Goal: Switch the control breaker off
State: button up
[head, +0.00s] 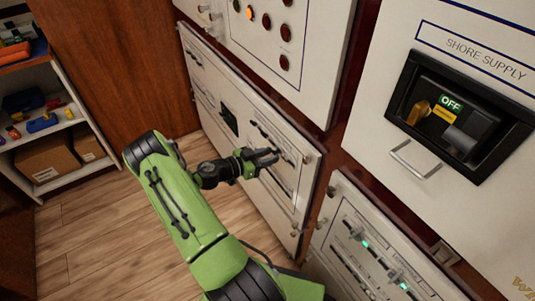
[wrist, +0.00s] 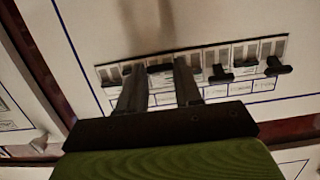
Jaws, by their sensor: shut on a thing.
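My gripper (head: 272,157) is at the white breaker panel (head: 262,213) in the middle of the head view. In the wrist view, my gripper (wrist: 160,72) has its two fingers over a row of black breaker levers (wrist: 273,67). The fingers are closed on a dark lever in the left half of the row, partly hidden between them. Other levers show to the right of the fingers and at the left end of the row. The labels under the row are too small and blurred to read, so I cannot tell which breaker is named control.
A shore supply switch (head: 455,115) showing OFF is at the right, with a metal handle (head: 415,160) below it. A lower breaker panel (head: 372,250) has green lights. An indicator panel (head: 275,35) is above. A shelf (head: 75,123) with tools and boxes stands left. Wooden floor lies open between.

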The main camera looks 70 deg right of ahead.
jog(key=shift+f+g+h, duration=0.4)
jog(key=shift+g+h, duration=0.2)
jog(key=shift+h, duration=0.1)
jog(key=o, duration=1)
jog(key=shift+d, duration=0.1)
jog(key=shift+o, duration=0.2)
jog(key=p+v, duration=0.2)
jog(key=v, duration=1.3)
jog(key=shift+w+a+p, duration=0.25)
jog(key=shift+a+p, duration=0.05)
